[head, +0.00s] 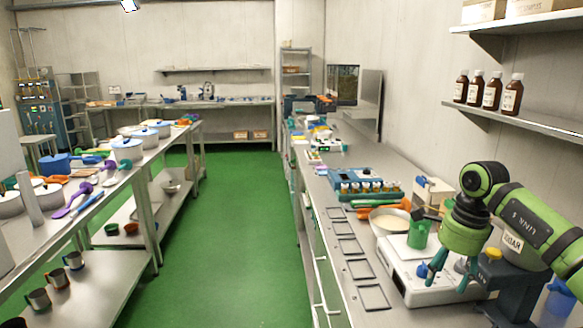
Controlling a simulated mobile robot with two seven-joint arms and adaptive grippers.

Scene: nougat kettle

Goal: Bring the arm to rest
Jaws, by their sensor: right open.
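My right arm, green and black, comes in from the right edge over the right-hand bench. My right gripper (450,274) points down above the white scale-like device (420,288), with its two teal fingers spread apart. I see nothing held between the fingers. I cannot tell whether the fingertips touch the device. A green cup (418,234) stands just left of the gripper. A container labelled sugar (513,247) is partly hidden behind my arm. My left gripper is not in view.
Close to the arm are a white bowl (388,221), a dark blue device (510,288) and a blue rack of bottles (362,184). Empty square frames (373,297) line the bench's left edge. Brown bottles (491,92) stand on a wall shelf. The green floor (225,240) is clear.

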